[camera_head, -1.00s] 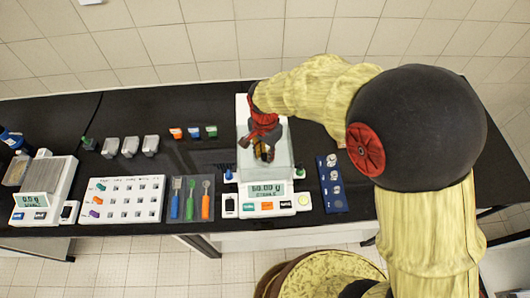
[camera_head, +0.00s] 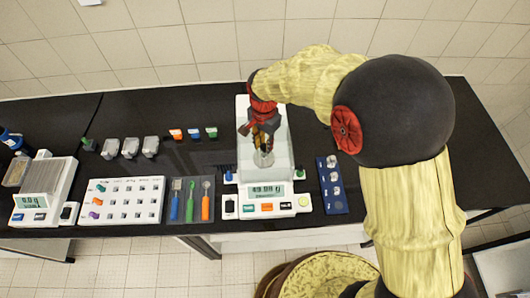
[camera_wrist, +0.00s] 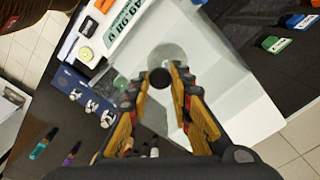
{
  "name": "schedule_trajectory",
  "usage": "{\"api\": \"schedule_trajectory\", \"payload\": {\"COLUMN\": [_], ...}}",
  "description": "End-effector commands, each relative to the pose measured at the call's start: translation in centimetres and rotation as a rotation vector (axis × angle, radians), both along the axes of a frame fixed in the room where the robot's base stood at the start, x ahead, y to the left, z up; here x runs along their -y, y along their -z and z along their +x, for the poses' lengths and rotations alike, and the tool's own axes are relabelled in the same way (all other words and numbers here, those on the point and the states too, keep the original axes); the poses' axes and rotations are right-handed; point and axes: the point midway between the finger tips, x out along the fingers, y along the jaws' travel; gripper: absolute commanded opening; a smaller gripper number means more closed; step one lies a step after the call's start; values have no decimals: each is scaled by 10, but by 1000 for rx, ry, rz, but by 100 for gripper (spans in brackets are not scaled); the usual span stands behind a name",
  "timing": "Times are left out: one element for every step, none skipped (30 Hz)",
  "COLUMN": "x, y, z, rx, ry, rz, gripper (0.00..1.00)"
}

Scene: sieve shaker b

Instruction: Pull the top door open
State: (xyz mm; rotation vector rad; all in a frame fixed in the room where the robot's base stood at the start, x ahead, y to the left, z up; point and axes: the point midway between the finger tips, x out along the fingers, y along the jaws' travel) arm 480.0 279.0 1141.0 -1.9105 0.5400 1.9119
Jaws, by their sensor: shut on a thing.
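The balance (camera_head: 242,107) stands on the black bench with a clear glass draft shield on its body. Its top door (camera_wrist: 222,88) appears as a clear pane in the wrist view, with a round black knob (camera_wrist: 160,78). My gripper (camera_head: 264,140) is over the shield, and its yellow-padded fingers (camera_wrist: 164,88) are shut on the knob from both sides. The round pan area (camera_head: 263,159) shows through the glass just in front of the gripper. The door's exact edges are hard to see.
A blue tray (camera_head: 333,190) with small metal pieces lies right of the balance. Spatulas (camera_head: 190,200) and a white rack (camera_head: 122,201) lie left. Small coloured blocks (camera_head: 194,134) stand behind them. The bench behind the balance's right side is clear.

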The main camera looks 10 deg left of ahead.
Motion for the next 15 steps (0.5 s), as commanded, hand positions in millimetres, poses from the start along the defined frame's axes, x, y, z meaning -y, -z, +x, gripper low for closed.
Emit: {"api": "schedule_trajectory", "payload": {"x": [-4,-5,-8,-9,-10,-12,-13,-15,-17,-18,-19,-21,-22,-23,-24], "y": [0,0,-1,0,-1,0,0,0,-1,-1,-1,-1,-1,-1,-1], "z": [13,19,27,33,39,47,53,59,67,72,77,83,87,90,95], "rx": [2,2,3,2,3,2,3,2,3,3,3,3,2,3,3], "ry": [2,2,1,1,1,2,2,2,2,1,1,0,0,0,0], "rz": [2,2,3,2,3,2,3,2,3,3,3,3,2,3,3], "gripper": [0,0,0,0,0,0,0,0,0,0,0,0,0,0,0]}}
